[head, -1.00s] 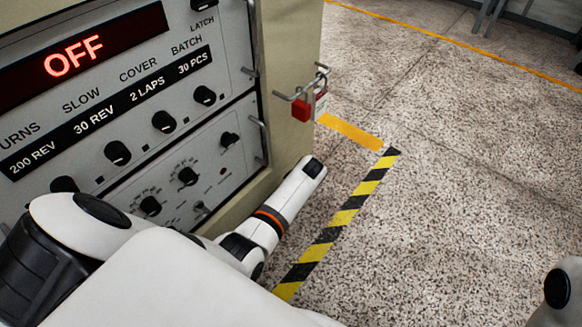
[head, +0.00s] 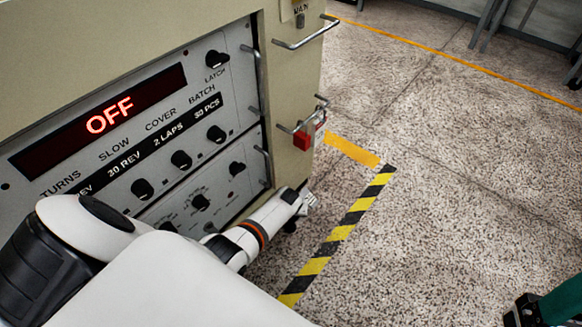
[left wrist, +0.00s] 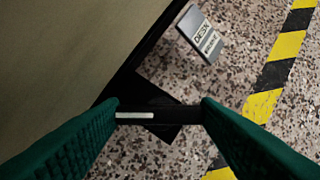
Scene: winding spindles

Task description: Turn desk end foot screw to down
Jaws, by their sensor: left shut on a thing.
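In the left wrist view the desk end foot screw (left wrist: 136,115) shows as a dark bar with a white stripe, under the edge of the beige cabinet. A black square-cornered piece lies behind it on the floor. My left gripper (left wrist: 160,109) has its green fingers on either side of the bar and is shut on it. A grey tag (left wrist: 201,35) reading DESK stands on the floor near the cabinet edge. In the head view my left wrist reaches low beside the cabinet, and its fingers are hidden. My right gripper (head: 540,308) shows only partly at the lower right.
The beige cabinet (head: 120,40) has a panel with dials and a red OFF display (head: 108,120). A red padlock (head: 303,140) and metal handles stick out from its corner. Yellow and black tape (head: 340,232) marks the speckled floor.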

